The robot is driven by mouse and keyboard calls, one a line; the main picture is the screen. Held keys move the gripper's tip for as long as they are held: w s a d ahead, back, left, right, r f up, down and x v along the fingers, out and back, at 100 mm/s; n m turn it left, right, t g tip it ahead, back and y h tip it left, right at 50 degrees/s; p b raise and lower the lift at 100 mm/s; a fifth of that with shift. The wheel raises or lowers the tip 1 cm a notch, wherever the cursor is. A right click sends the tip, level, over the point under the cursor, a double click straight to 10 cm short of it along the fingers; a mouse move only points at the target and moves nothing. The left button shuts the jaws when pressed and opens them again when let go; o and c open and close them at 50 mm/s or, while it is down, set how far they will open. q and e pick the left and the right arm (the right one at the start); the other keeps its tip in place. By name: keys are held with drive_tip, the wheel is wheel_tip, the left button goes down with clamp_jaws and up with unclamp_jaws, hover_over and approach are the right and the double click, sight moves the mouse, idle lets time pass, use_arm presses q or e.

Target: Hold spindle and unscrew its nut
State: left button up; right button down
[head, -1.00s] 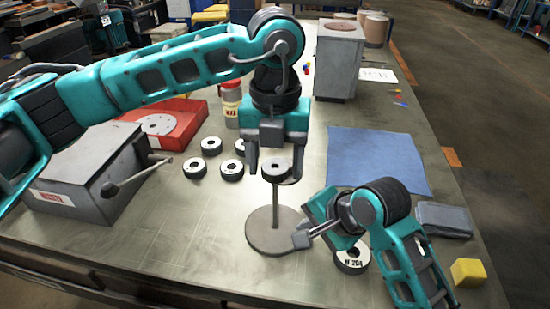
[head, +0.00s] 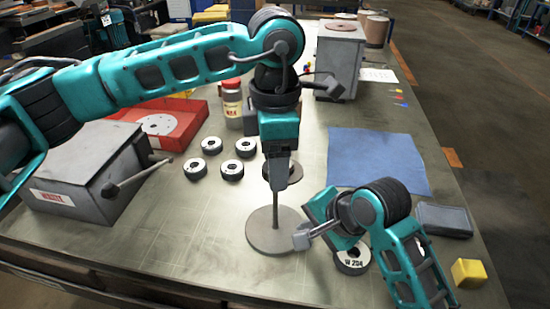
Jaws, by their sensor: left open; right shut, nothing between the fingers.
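The spindle stands upright on a round grey base (head: 258,238), with a thin rod (head: 275,212) rising from it. A dark round nut or disc (head: 293,173) at its top is partly hidden behind my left gripper. My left gripper (head: 277,180) is at the spindle's top, seen edge-on, with its fingers pointing down. It is open, but I cannot tell whether the fingers are around the nut. My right gripper (head: 302,237) is shut and empty, low to the right of the rod, apart from it and over the base's edge in the picture.
Several black-rimmed discs (head: 211,145) lie left of the spindle. A disc marked W 204 (head: 352,260) lies by my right gripper. A grey box with a lever (head: 80,165) and a red tray (head: 190,112) are left. A blue cloth (head: 375,160) and yellow block (head: 468,272) are right.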

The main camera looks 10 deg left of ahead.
use_arm(q)
drive_tip(key=m, duration=1.3)
drive_tip(key=shift+c, duration=0.3)
